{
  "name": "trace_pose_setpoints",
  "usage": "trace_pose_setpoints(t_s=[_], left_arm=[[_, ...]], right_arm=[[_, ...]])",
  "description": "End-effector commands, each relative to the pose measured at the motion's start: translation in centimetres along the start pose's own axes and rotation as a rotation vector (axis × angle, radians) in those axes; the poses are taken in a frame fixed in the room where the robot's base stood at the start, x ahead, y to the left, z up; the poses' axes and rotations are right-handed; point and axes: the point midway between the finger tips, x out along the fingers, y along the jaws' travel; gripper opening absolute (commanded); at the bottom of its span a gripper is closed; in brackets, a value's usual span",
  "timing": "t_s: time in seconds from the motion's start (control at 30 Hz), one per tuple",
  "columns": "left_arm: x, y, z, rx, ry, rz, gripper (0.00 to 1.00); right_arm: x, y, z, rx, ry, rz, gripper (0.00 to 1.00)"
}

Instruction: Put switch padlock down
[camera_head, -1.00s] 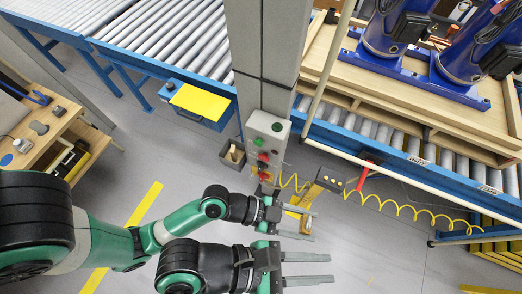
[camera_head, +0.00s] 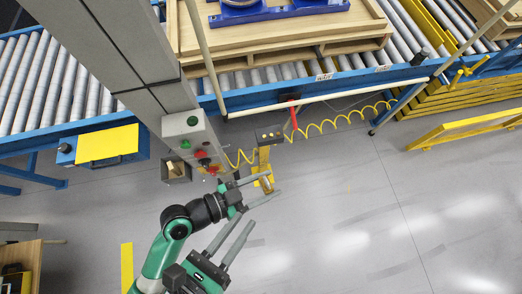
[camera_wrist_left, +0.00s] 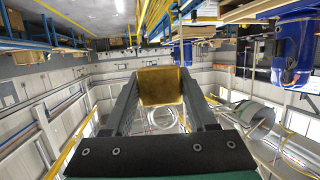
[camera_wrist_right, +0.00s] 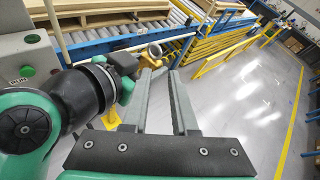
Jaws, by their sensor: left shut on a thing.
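My left gripper (camera_head: 275,184) is shut on the brass-coloured switch padlock (camera_wrist_left: 162,87), which sits between its fingertips in the left wrist view. A round metal loop shows below the brass body there. In the head view the padlock is hard to tell from the yellow stand behind it. The left gripper is right of and a little below the grey control box (camera_head: 190,140) with its green and red switches. My right gripper (camera_head: 240,240) is lower, with its fingers apart and nothing between them; they also show apart in the right wrist view (camera_wrist_right: 165,75).
A small dark open bin (camera_head: 176,180) hangs below the control box. A yellow two-button stand (camera_head: 268,137) and a coiled yellow hose (camera_head: 330,126) are beyond the left gripper. A roller conveyor (camera_head: 345,65) runs behind. Grey floor on the right is open before a yellow rail (camera_head: 465,127).

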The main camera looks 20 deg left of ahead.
Motion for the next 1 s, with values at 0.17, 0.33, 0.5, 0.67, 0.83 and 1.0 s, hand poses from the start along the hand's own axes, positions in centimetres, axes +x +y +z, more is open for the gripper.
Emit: trace_pose_setpoints(t_s=[0.17, 0.33, 0.5, 0.67, 0.83, 1.0], left_arm=[[0.0, 0.0, 0.0, 0.0, 0.001, 0.0, 0.08], [0.0, 0.0, 0.0, 0.0, 0.001, 0.0, 0.08], [0.0, 0.0, 0.0, 0.0, 0.001, 0.0, 0.08], [0.0, 0.0, 0.0, 0.0, 0.001, 0.0, 0.08], [0.0, 0.0, 0.0, 0.0, 0.001, 0.0, 0.08], [0.0, 0.0, 0.0, 0.0, 0.0, 0.0, 0.08]], right_arm=[[4.1, -0.2, -0.1, 0.0, 0.003, -0.007, 0.26], [7.4, -0.2, 0.0, 0.0, 0.002, -0.006, 0.26], [9.3, -0.1, 0.0, 0.001, 0.001, -0.003, 0.26], [9.7, -0.1, -0.1, 0.001, 0.001, -0.001, 0.26], [9.7, -0.1, -0.1, 0.001, 0.001, 0.0, 0.24], [9.7, -0.1, 0.0, 0.001, 0.0, -0.001, 0.0]])
